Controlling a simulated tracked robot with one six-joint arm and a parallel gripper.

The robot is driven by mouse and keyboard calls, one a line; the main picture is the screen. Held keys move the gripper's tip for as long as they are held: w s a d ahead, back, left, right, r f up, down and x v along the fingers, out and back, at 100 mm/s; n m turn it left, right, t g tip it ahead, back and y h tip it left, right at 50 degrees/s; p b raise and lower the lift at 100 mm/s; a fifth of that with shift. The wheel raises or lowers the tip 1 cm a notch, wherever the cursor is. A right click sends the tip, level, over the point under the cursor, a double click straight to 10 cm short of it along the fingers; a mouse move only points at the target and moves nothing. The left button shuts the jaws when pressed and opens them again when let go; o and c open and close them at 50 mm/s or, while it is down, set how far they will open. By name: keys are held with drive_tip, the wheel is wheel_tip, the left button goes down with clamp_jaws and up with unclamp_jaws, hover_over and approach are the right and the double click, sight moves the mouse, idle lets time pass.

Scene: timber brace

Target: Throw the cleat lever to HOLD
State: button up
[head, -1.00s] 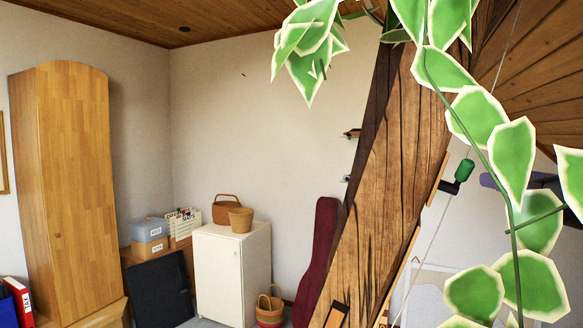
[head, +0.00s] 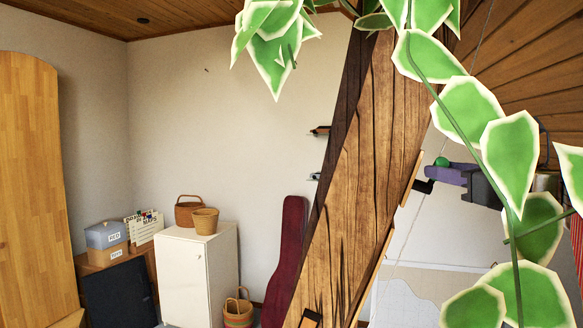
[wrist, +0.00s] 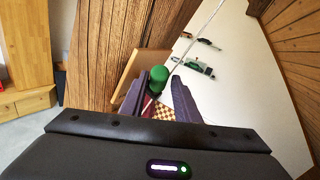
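The cleat lever has a round green knob, seen in the head view (head: 441,161) beside the leaning timber and in the wrist view (wrist: 158,75). Its black base (head: 424,186) sits at the timber's right edge. My gripper (head: 438,174) reaches in from the right, its purple fingers at the knob and partly covering the lever. In the wrist view my gripper (wrist: 160,82) is open, with one finger on each side of the knob and visible gaps. I cannot tell whether a finger touches it. Any HOLD marking is not readable.
The leaning timber brace (head: 375,150) stands left of the lever. A thin pale rope (wrist: 197,38) runs past the knob. Leafy vines (head: 470,110) hang in front on the right in the head view. A white cabinet (head: 190,275) and a tall wooden cupboard (head: 30,170) stand farther left.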

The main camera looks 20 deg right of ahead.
drive_tip(key=shift+a, duration=0.15)
clamp_jaws()
drive_tip(key=shift+w, duration=0.15)
